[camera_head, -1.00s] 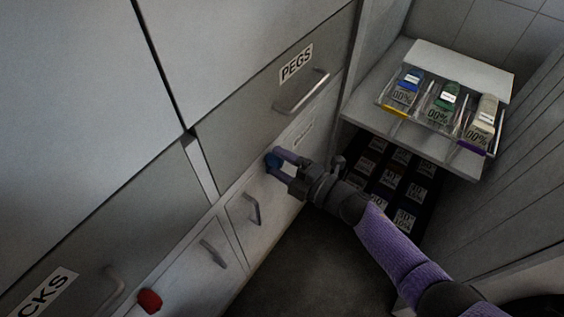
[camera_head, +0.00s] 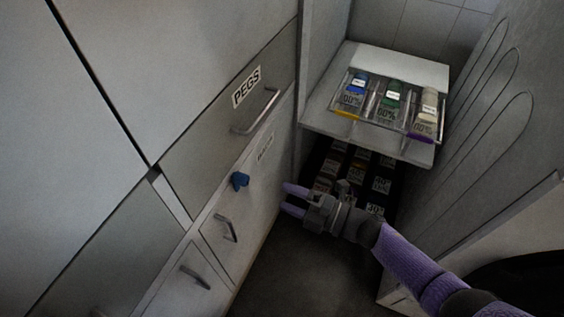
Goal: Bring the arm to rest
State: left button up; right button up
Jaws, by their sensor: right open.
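My right gripper (camera_head: 292,200) is open and empty, with two purple fingers pointing left. My right arm (camera_head: 412,262), with a purple sleeve, comes in from the lower right. My left gripper is not in view.
On the right, a shelf (camera_head: 368,132) holds a clear divided tray with several packets. Labelled items (camera_head: 381,185) stand underneath. A grey panel (camera_head: 500,110) bounds the right side.

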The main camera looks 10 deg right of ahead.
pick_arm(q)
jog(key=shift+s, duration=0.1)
pick_arm(e)
jog(key=s+d+f+m+g+h, duration=0.1)
jog(key=s+d+f+m+h, duration=0.5)
jog(key=f, duration=0.4)
jog(key=s+d+f+m+h, duration=0.3)
jog(key=s+f+m+h, duration=0.2)
jog(key=s+f+m, duration=0.4)
jog(key=s+d+f+m+g+h, duration=0.2)
jog(key=s+f+g, duration=0.15)
jog(key=s, duration=0.25)
jog(key=s+d+f+m+g+h, duration=0.1)
jog(key=s+f+m+g, duration=0.1)
jog(key=s+f, duration=0.35)
jog(key=s+d+r+m+g+h, duration=0.1)
jog(key=s+m+g, duration=0.45)
jog(key=s, duration=1.35)
pick_arm(q)
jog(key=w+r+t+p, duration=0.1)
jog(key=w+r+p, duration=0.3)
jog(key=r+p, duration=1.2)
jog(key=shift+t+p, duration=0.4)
jog(key=shift+p, duration=0.15)
pick_arm(e)
notch_tip(320, 180, up, 17)
jog(key=w, duration=0.2)
jog(key=shift+w+t, duration=0.2)
jog(key=shift+t, duration=0.2)
